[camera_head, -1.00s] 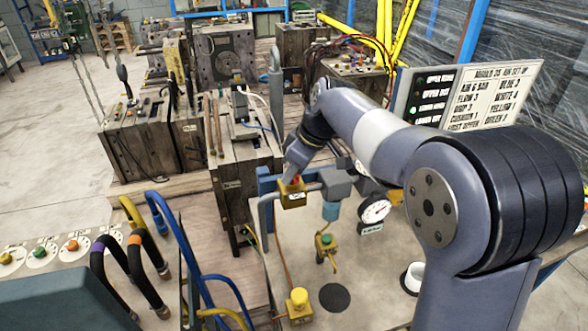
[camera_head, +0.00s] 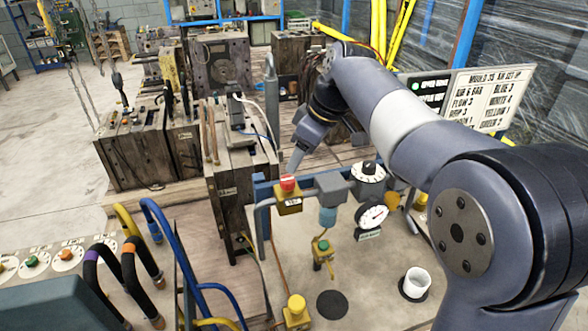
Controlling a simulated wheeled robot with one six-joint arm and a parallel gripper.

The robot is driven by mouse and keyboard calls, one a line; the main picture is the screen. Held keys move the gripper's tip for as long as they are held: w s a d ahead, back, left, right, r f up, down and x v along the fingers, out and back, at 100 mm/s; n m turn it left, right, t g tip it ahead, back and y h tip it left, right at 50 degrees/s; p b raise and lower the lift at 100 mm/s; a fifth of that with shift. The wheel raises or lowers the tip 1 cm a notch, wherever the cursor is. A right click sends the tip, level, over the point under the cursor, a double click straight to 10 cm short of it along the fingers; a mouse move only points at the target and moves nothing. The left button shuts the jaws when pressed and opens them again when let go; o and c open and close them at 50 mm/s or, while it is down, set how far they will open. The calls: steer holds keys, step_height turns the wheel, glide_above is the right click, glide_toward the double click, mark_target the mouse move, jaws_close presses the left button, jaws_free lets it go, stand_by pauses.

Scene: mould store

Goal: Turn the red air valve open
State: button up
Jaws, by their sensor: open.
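The red valve knob (camera_head: 288,184) sits on top of a small yellow block with a white label (camera_head: 290,203). The block is on the blue-grey pipe frame near the middle of the head view. My gripper (camera_head: 295,162) is just above and behind the red knob in the picture, pointing down. A small gap shows between its tip and the knob. It is open and holds nothing that I can see. One finger is mostly hidden behind the other. I cannot tell the knob's turn from its shape.
A grey regulator body (camera_head: 331,187), a pressure gauge (camera_head: 373,216) and a white-faced dial (camera_head: 367,172) stand right of the valve. Dark mould blocks (camera_head: 240,180) stand left.

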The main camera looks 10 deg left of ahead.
mark_target(288, 179)
steer(key=shift+v, duration=1.65)
steer(key=shift+f, duration=0.1)
steer(key=x, duration=1.1)
steer(key=shift+p, duration=0.4)
steer(key=shift+m, duration=0.3)
